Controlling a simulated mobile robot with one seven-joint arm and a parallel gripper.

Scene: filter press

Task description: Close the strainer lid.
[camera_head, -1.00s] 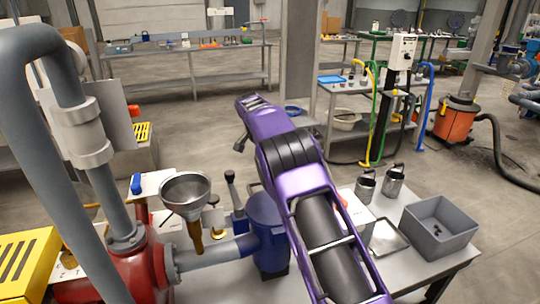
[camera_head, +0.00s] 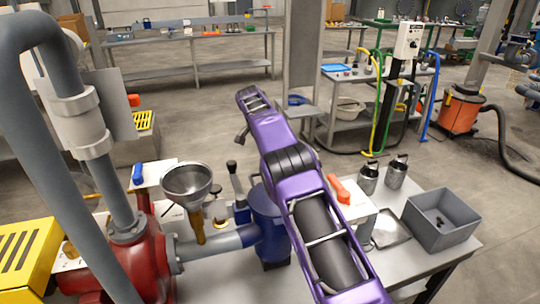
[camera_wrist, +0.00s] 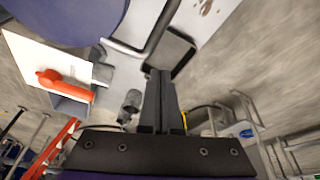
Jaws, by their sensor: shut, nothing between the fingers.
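The strainer seems to be the dark blue cylindrical body (camera_head: 267,222) on the grey pipe in the head view, partly behind my purple arm. I cannot make out its lid or how far it stands open. A large blue-purple surface (camera_wrist: 65,18) fills the top left of the wrist view; I cannot tell whether it is the strainer. My gripper (camera_wrist: 160,75) shows in the wrist view with its dark fingers together and nothing between them.
A white plate with an orange handle (camera_head: 339,188) stands right of my arm. Two metal canisters (camera_head: 396,173) and a grey bin (camera_head: 470,224) are on the bench's right. A funnel (camera_head: 186,180) and red pump body (camera_head: 137,262) are left. A thick grey pipe (camera_head: 58,60) rises at far left.

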